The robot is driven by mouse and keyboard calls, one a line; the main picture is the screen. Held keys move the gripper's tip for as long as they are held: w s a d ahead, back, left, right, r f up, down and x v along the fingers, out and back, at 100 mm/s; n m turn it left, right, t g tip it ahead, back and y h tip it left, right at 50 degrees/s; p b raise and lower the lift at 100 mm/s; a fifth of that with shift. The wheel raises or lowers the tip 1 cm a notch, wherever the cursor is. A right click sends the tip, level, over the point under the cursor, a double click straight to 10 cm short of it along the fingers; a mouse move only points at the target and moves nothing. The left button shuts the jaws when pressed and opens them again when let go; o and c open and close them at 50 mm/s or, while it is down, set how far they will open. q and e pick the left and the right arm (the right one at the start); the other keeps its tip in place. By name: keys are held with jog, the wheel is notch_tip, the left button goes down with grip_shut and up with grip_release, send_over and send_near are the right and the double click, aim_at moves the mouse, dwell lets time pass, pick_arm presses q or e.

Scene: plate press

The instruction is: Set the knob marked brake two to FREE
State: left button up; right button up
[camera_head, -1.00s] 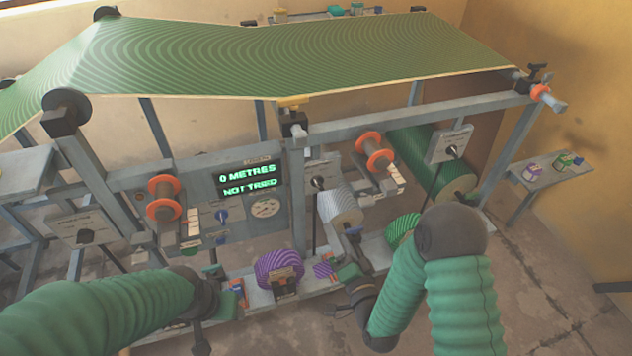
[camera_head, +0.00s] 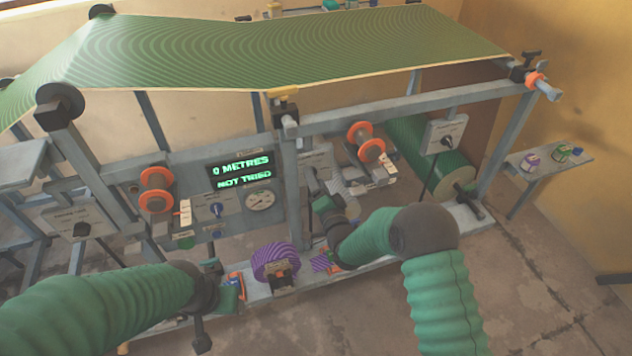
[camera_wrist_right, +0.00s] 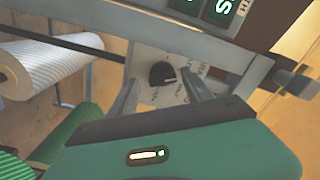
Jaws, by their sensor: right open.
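In the right wrist view a black knob (camera_wrist_right: 163,75) with a pale pointer line sits on a white plate (camera_wrist_right: 147,62). The printing beside it is too small and tilted to read. My right gripper (camera_wrist_right: 163,86) is open, its two fingers to either side of the knob, and I see no clear contact. In the head view my right gripper (camera_head: 313,180) reaches the grey plate (camera_head: 318,157) right of the middle post and hides its knob. My left gripper (camera_head: 226,290) hangs low at the left front, its fingers not clear.
A purple roll (camera_head: 275,262) sits on the low rail. A striped roll (camera_wrist_right: 50,68) lies left of the knob.

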jog(key=shift+a, duration=0.2)
jog(key=shift+c, duration=0.5)
jog(key=shift+a, duration=0.2)
jog(key=c, duration=0.5)
jog(key=shift+d, duration=0.1)
grip_shut()
pick_arm(q)
jog(key=shift+a, duration=0.3)
jog(key=shift+f, duration=0.15)
jog(key=shift+s+b+x, duration=0.2)
jog(key=shift+b+x, duration=0.6)
jog(key=shift+b, duration=0.05)
jog(key=shift+s+b+x, duration=0.15)
jog(key=shift+b+x, duration=0.6)
jog(key=shift+b, duration=0.1)
pick_arm(e)
jog(key=shift+d+n, duration=0.15)
jog(key=shift+n, duration=5.75)
pick_arm(q)
jog(key=shift+f, duration=0.15)
pick_arm(e)
jog(key=shift+r, duration=0.1)
